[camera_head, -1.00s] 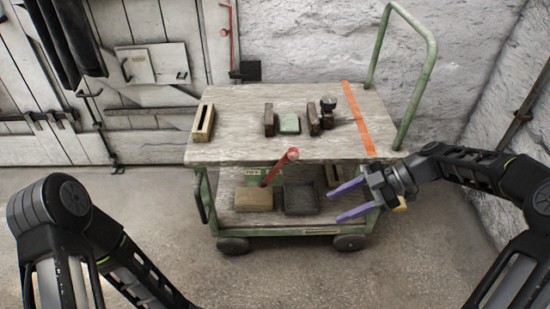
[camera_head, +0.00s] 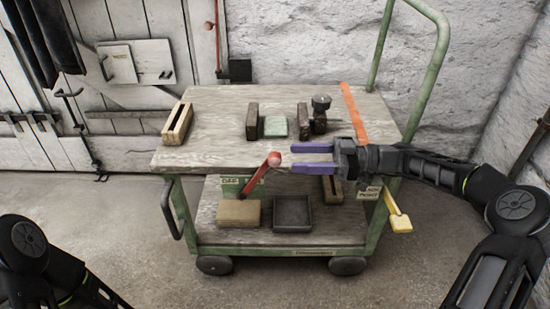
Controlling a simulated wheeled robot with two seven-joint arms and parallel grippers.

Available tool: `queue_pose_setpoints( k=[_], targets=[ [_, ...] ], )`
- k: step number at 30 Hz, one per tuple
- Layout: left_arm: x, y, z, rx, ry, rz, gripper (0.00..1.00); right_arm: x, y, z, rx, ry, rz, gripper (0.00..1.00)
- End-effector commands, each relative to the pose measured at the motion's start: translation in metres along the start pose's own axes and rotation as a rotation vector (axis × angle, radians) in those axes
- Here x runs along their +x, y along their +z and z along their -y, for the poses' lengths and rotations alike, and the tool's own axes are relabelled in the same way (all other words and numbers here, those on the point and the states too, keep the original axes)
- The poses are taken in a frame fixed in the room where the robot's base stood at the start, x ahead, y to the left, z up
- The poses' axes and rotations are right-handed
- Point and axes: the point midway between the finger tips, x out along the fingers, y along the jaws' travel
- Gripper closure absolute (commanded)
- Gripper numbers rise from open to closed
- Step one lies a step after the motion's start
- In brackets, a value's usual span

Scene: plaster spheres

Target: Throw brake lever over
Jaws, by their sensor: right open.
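The brake lever (camera_head: 258,176) is a red rod with a red ball knob on the front of a green-framed cart. It leans to the right, with the knob at the upper end near the tabletop's front edge. A green label plate is behind its lower part. My right gripper (camera_head: 296,158) is open, with its two purple fingers pointing left, one above the other. The fingertips are just right of the knob, apart from it in the picture; the depth between them is hard to judge. My left gripper is not in view; only my left arm links show at lower left.
The cart's wooden top (camera_head: 220,105) carries a slotted wooden block (camera_head: 177,124), dark blocks, a pale green block (camera_head: 275,127) and a dark knobbed device (camera_head: 320,115). The lower shelf (camera_head: 325,232) holds a tan block (camera_head: 239,212) and dark tray (camera_head: 293,214). A yellow pedal-like piece (camera_head: 399,220) hangs at right.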

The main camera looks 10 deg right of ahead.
Motion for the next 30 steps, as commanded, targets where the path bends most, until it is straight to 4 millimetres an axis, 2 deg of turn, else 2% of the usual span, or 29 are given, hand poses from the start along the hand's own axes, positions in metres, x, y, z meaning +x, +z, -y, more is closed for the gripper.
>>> queue_pose_setpoints(
  k=[9, 13, 23, 30],
  targets=[
    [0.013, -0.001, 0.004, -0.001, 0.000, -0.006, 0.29, 0.049, 0.002, 0.001, -0.001, -0.003, 0.000, 0.47],
    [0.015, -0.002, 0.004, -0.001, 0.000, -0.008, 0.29, 0.062, 0.001, 0.000, -0.001, -0.001, 0.000, 0.47],
    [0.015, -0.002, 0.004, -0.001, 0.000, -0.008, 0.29, 0.066, 0.000, 0.000, -0.001, 0.001, 0.001, 0.47],
    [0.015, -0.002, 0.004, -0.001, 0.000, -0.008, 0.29, 0.066, 0.000, 0.000, 0.000, 0.001, 0.001, 0.66]
  ],
)
